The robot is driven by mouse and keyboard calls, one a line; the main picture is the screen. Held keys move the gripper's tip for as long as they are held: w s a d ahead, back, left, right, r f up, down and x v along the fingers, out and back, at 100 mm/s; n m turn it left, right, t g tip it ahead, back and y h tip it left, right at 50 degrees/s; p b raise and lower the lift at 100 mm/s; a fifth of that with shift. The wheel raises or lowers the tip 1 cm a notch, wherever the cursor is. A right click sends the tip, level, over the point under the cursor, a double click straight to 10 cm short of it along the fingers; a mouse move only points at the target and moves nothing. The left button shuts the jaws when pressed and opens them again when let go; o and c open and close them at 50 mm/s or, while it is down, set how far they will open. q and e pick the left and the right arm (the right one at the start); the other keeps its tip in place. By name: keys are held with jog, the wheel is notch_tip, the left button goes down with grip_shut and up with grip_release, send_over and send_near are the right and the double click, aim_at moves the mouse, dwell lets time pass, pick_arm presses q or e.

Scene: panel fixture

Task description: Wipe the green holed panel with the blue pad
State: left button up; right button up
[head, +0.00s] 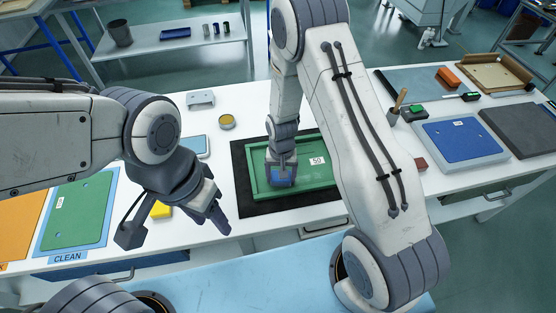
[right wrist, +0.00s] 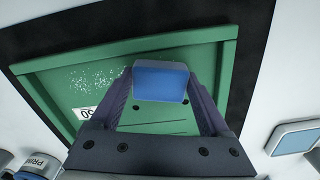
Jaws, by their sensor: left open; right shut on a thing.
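A green holed panel (head: 318,175) with a raised rim and a white "50" label lies on a black mat (head: 248,205) at the table's middle. In the right wrist view, the panel (right wrist: 62,82) shows dark holes and a patch of white specks (right wrist: 98,78) left of the pad. My right gripper (head: 282,166) is shut on the blue pad (head: 281,178), over the panel's left part. The pad also shows between the fingers in the wrist view (right wrist: 160,82); whether it touches the panel is unclear. My left gripper (head: 217,218) is open and empty, left of the mat.
Another green panel (head: 78,212) lies at left above a "CLEAN" label, beside an orange one (head: 20,222). A yellow block (head: 160,209) is by my left gripper. A round tin (head: 226,122) stands behind; a blue panel (head: 459,141) lies at right.

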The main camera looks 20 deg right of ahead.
notch_tip(320, 180, up, 2)
jog(key=shift+d+r, duration=0.1)
notch_tip(320, 180, up, 5)
jog(key=p, duration=0.4)
jog(key=shift+p, duration=0.3)
pick_arm(q)
notch_tip(320, 180, up, 5)
jog(key=shift+d+r, duration=0.1)
jog(key=shift+r, duration=0.05)
